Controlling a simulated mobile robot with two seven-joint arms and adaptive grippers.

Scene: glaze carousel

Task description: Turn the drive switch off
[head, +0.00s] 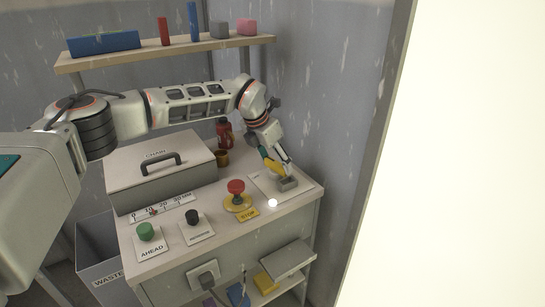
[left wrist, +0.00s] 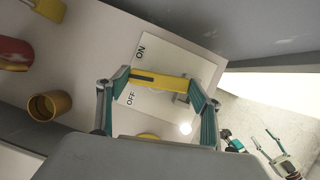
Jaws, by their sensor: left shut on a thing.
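The drive switch has a pale plate (head: 263,184) at the right end of the cabinet top, with a grey block (head: 288,184) on it. In the left wrist view its plate (left wrist: 155,58) is marked ON and OFF. The yellow switch handle (head: 272,165) lies between my left fingertips; it also shows as a yellow bar in the left wrist view (left wrist: 160,81). My left gripper (head: 276,165) is shut on this handle. The fingers partly hide the switch, so its exact setting is hard to tell.
A glowing white lamp (head: 272,203) is by the plate's front edge. A red stop button (head: 236,187), black knob (head: 192,217) and green button (head: 146,232) stand leftward. Behind are a brown cup (head: 222,158), red bottle (head: 224,132) and CHAIN box (head: 160,172). A wall stands close right.

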